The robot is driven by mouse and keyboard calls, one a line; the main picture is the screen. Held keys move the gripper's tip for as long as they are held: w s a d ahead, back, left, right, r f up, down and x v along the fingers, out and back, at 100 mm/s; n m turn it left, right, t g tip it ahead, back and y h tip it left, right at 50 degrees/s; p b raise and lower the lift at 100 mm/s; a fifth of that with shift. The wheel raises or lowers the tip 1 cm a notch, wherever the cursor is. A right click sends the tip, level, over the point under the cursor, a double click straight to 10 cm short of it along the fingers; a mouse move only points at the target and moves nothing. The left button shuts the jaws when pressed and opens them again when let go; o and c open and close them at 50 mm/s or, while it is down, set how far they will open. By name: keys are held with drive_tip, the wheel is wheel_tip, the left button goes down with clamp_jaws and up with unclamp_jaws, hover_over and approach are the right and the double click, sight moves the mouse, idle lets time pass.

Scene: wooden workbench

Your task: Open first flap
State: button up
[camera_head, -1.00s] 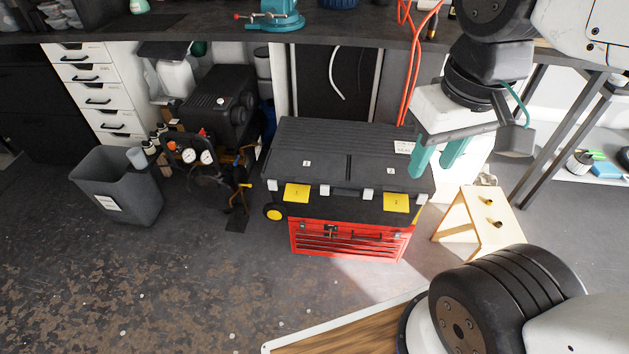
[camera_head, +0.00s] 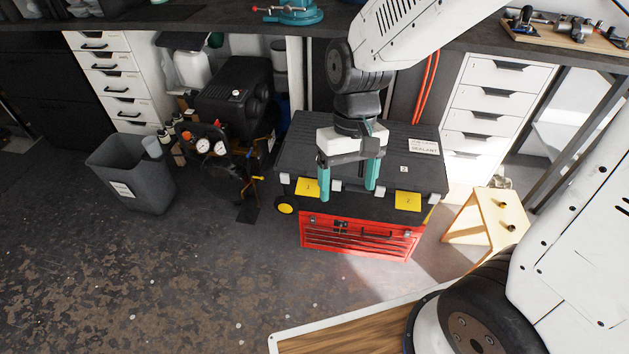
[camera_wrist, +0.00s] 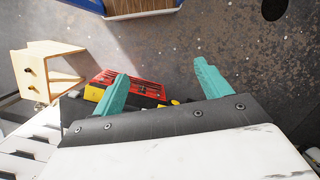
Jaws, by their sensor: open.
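The left flap has a yellow tab marked 1 (camera_head: 308,188), and the right flap has a yellow tab marked 2 (camera_head: 407,201). My gripper (camera_head: 347,195) is open and empty, its teal fingers pointing down above the front part of the lid, between the tabs.
A wooden step stool (camera_head: 487,215) stands right of the toolbox. A black compressor with gauges (camera_head: 220,145) and a grey bin (camera_head: 133,175) are on the left. The workbench edge (camera_head: 240,31) runs behind and above. The floor in front is open.

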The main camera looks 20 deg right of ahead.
drive_tip(key=w+a+f+m+t, duration=0.1)
drive_tip(key=w+a+f, duration=0.35)
drive_tip(key=f, duration=0.45)
drive_tip(key=w+a+f+m+t, duration=0.1)
drive_tip(key=w+a+f, duration=0.35)
drive_tip(key=f, duration=0.45)
drive_tip(key=m+t+h, duration=0.5)
drive_tip(key=t+h, duration=0.4)
drive_tip(key=t, duration=0.8)
approach(314, 187)
wheel_tip(314, 187, up, 4)
drive_tip(key=w+d, duration=0.1)
drive_tip(key=w, duration=0.1)
drive_tip(key=shift+n+y, duration=0.3)
drive_tip(key=x, duration=0.8)
drive_tip(key=shift+s+d+f, duration=0.1)
drive_tip(key=shift+f, duration=0.1)
